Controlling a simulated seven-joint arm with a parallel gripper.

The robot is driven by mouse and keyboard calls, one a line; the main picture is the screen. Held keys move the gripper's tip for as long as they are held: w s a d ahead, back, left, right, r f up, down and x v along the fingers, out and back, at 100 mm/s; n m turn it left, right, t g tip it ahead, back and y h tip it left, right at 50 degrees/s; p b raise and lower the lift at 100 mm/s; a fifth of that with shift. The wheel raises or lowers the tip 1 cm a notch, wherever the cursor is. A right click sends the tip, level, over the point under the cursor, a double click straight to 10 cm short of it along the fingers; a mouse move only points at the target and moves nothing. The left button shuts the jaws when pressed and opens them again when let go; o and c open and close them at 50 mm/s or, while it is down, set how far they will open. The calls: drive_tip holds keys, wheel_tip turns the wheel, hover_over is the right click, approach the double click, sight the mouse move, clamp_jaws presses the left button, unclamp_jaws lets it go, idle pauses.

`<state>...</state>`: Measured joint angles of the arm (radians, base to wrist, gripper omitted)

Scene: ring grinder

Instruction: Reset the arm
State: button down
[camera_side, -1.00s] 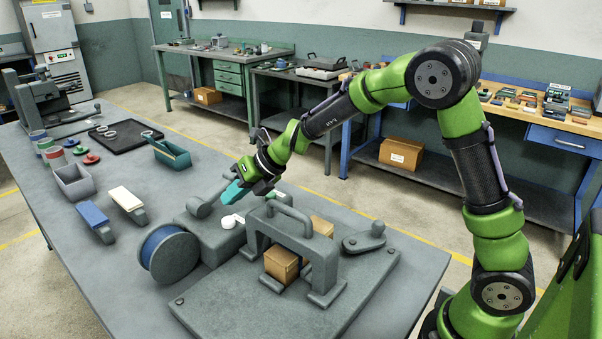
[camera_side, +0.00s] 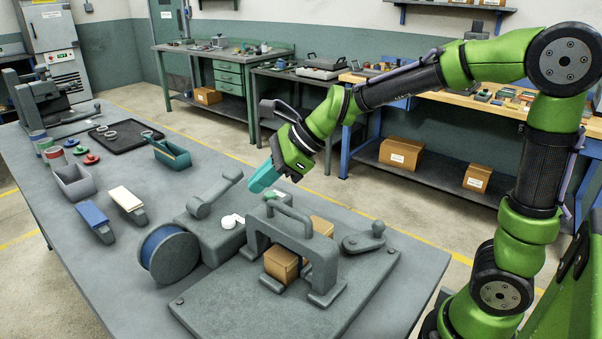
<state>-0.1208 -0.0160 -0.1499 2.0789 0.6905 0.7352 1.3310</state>
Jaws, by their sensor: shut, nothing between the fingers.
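My gripper (camera_side: 262,179) has teal fingers that are shut with nothing between them. It hangs in the air above the table, behind the grey lever device (camera_side: 213,228). A small white ring-like piece (camera_side: 231,221) lies on that device, beside the lever (camera_side: 215,194), which tilts up to the right. The grey bridge-shaped fixture (camera_side: 292,234) stands on a flat plate, in front of and to the right of my gripper, with a brown block (camera_side: 281,265) in it. My gripper appears apart from all of these.
A blue spool (camera_side: 168,254), a grey open box (camera_side: 73,183), blue and cream-topped blocks, a teal tray (camera_side: 172,153) and a black mat with rings (camera_side: 124,136) occupy the table's left part. A clamp-like grey part (camera_side: 364,239) sits at the plate's right. Workbenches line the wall.

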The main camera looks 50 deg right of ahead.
drive_tip(key=s+d+n+h, duration=0.1)
drive_tip(key=s+d+n, duration=0.1)
drive_tip(key=s+n, duration=0.7)
drive_tip(key=s+d+r+n+h, duration=0.1)
drive_tip(key=s+d+n+h, duration=0.1)
drive_tip(key=s+n, duration=0.7)
drive_tip(key=n, duration=0.2)
drive_tip(key=shift+s+d+n+h, duration=0.15)
drive_tip(key=shift+d+n+h, duration=0.15)
drive_tip(key=shift+d+n, duration=0.1)
drive_tip(key=shift+a+r, duration=0.1)
drive_tip(key=shift+r, duration=0.05)
drive_tip(key=w+a+g, duration=0.1)
drive_tip(key=w, duration=0.2)
drive_tip(key=w+n, duration=0.1)
drive_tip(key=w, duration=0.3)
drive_tip(key=w+a+g, duration=0.1)
drive_tip(key=w, duration=0.2)
drive_tip(key=shift+w+a+n+g, duration=0.3)
drive_tip(key=shift+w+a+n, duration=0.05)
drive_tip(key=shift+w+n, duration=0.05)
drive_tip(key=w+a+n+g+h, duration=0.1)
drive_tip(key=w+a+n+h, duration=0.1)
drive_tip(key=w, duration=1.3)
drive_tip(key=shift+a+r, duration=0.3)
drive_tip(key=shift+a, duration=0.15)
